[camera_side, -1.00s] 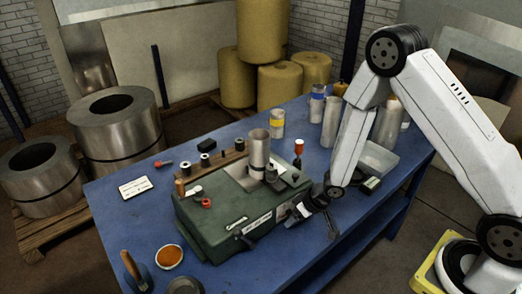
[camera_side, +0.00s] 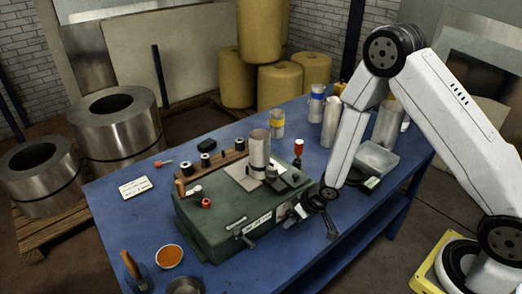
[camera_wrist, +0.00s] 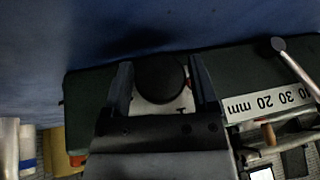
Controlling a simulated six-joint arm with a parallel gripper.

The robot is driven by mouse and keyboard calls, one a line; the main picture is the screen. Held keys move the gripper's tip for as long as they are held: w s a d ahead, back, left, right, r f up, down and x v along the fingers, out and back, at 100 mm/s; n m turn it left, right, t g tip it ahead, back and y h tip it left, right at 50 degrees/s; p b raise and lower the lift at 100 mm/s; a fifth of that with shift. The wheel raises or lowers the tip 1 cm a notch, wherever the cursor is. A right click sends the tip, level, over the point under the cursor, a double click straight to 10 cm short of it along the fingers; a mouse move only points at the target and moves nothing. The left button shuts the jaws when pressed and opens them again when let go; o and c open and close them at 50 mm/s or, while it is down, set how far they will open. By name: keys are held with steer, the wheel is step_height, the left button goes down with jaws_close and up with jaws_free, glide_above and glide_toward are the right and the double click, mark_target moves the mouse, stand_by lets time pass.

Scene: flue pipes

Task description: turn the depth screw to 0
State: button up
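The depth screw shows in the wrist view as a round black knob (camera_wrist: 160,78) at the end of the dark green machine (camera_wrist: 95,90). My gripper (camera_wrist: 161,84) has one finger on each side of this knob. The gaps at the knob's sides are very thin, so I cannot tell whether the fingers press on it. In the side view my gripper (camera_side: 316,212) is low at the right end of the green machine (camera_side: 225,225), and the knob is hard to make out there. A white scale (camera_wrist: 268,103) marked in mm runs along the machine. Its pointer reading is not clear.
A metal pipe (camera_side: 260,148) stands on the machine. A crank lever (camera_side: 243,236) sticks out at its front.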

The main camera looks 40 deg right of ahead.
steer(key=shift+s+r, duration=0.1)
stand_by(0.3)
steer(key=v, duration=0.7)
steer(key=shift+r, duration=0.25)
steer(key=shift+s, duration=0.1)
steer(key=shift+d+r, duration=0.1)
stand_by(0.4)
steer(key=s+d+r+m+g+h, duration=0.1)
steer(key=s+r+g+h, duration=0.1)
steer(key=s+r, duration=0.6)
steer(key=v, duration=0.4)
steer(key=shift+w+d, duration=0.2)
